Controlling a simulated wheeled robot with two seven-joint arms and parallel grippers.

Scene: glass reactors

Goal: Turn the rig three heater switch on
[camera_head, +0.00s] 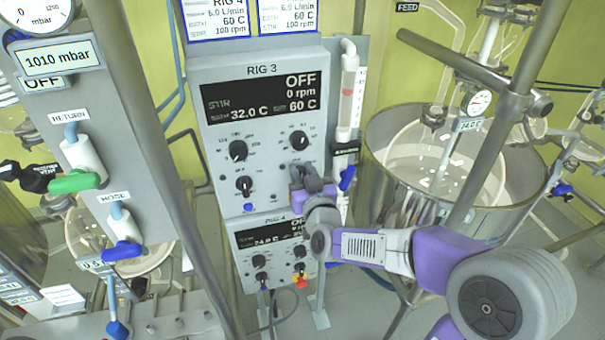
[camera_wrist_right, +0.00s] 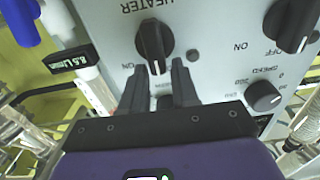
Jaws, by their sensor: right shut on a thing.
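The rig three control box (camera_head: 265,110) stands mid-picture in the head view. Its display (camera_head: 262,97) reads OFF, 0 rpm, 32.0 C and a set value of 60 C. My right gripper (camera_head: 303,180) is at the lower right of its panel and covers the heater switch there. In the right wrist view the heater switch (camera_wrist_right: 154,38) is a black knob with a pale pointer line, under an inverted HEATER label. The right fingertips (camera_wrist_right: 158,72) are shut on the knob's near end. The finger contact is partly hidden. My left gripper is not in view.
Other black knobs (camera_head: 238,151) share the panel; a speed knob (camera_wrist_right: 263,95) is near the fingers. A flow tube (camera_head: 348,95) with a blue valve (camera_head: 347,177) stands close right. The rig 4 box (camera_head: 270,240) is below. A steel pole (camera_head: 490,130) stands right.

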